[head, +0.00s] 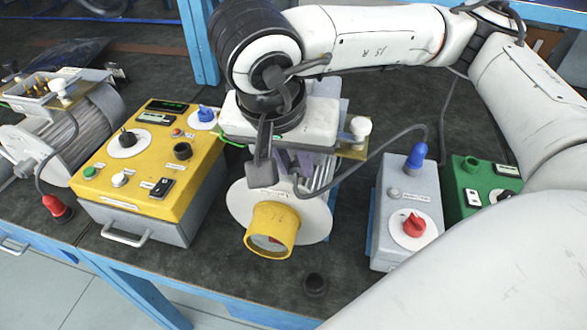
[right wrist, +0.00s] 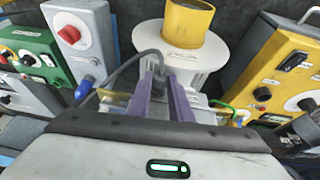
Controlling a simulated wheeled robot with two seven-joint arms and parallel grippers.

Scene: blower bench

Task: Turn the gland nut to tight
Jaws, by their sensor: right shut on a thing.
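The blower (head: 316,212) stands mid-bench, with a pale round housing and a yellow outlet ring (head: 272,230) at its front. A dark grey cable gland with its nut (right wrist: 150,58) sits on the blower, and a grey cable leaves it. My right gripper (head: 288,163) reaches down over the blower; its purple fingers (right wrist: 166,88) are shut around the gland nut, which they mostly hide. In the head view the gripper body and arm cover the top of the blower. How tight the nut is cannot be seen. My left gripper is not in view.
A yellow control box (head: 150,165) stands left of the blower. A grey box with a red knob (head: 408,220) and blue plug (head: 417,155) stands right, beside a green box (head: 472,180). The cable loops right to the blue plug.

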